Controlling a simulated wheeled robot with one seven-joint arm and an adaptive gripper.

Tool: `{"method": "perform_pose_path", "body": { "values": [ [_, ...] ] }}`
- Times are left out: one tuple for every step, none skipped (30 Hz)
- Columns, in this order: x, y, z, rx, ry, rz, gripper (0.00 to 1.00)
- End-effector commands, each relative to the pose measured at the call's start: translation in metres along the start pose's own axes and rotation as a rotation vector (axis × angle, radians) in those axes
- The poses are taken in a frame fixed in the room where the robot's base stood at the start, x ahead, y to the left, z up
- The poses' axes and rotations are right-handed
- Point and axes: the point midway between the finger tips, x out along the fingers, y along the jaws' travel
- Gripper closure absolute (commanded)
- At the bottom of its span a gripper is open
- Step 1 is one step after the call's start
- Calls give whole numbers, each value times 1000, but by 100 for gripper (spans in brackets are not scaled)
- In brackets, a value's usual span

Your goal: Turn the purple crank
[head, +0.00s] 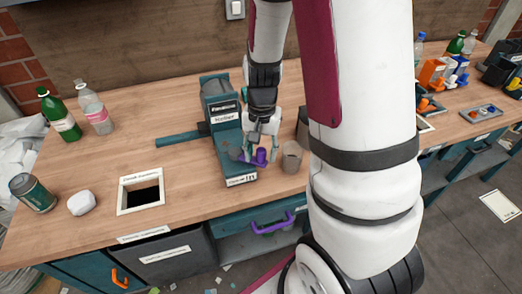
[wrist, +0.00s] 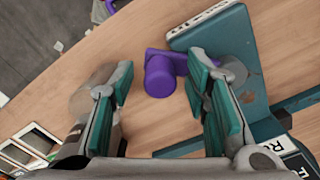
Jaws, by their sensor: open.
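The purple crank (head: 261,157) sits on the front part of a teal machine (head: 221,130) on the wooden worktop. In the wrist view the crank's round knob (wrist: 159,77) stands out from a purple arm that reaches the teal base (wrist: 232,45). My gripper (head: 262,148) is at the crank. It also shows in the wrist view (wrist: 160,88), with its two teal-padded fingers apart and the knob between them, without visible contact. The crank's pivot is partly hidden by the right finger.
A grey-brown cup (head: 291,157) stands close to the right of the crank, and the left finger partly covers it in the wrist view. A framed square hole (head: 141,193), a can (head: 32,193) and bottles (head: 92,107) are at left. A purple drawer handle (head: 271,224) is below.

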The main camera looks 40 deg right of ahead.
Motion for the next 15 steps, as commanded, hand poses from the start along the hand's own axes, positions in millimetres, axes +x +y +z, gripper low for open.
{"method": "perform_pose_path", "body": {
  "values": [
    [0, 0, 0, 0, 0, 0, 57],
    [0, 0, 0, 0, 0, 0, 57],
    [0, 0, 0, 0, 0, 0, 62],
    [0, 0, 0, 0, 0, 0, 68],
    [0, 0, 0, 0, 0, 0, 75],
    [0, 0, 0, 0, 0, 0, 84],
    [0, 0, 0, 0, 0, 0, 91],
    [0, 0, 0, 0, 0, 0, 98],
    [0, 0, 0, 0, 0, 0, 100],
    [0, 0, 0, 0, 0, 0, 100],
    [0, 0, 0, 0, 0, 0, 100],
    [0, 0, 0, 0, 0, 0, 100],
    [0, 0, 0, 0, 0, 0, 100],
    [0, 0, 0, -1, 0, 0, 100],
    [0, 0, 0, -2, 0, 0, 100]
  ]
}}
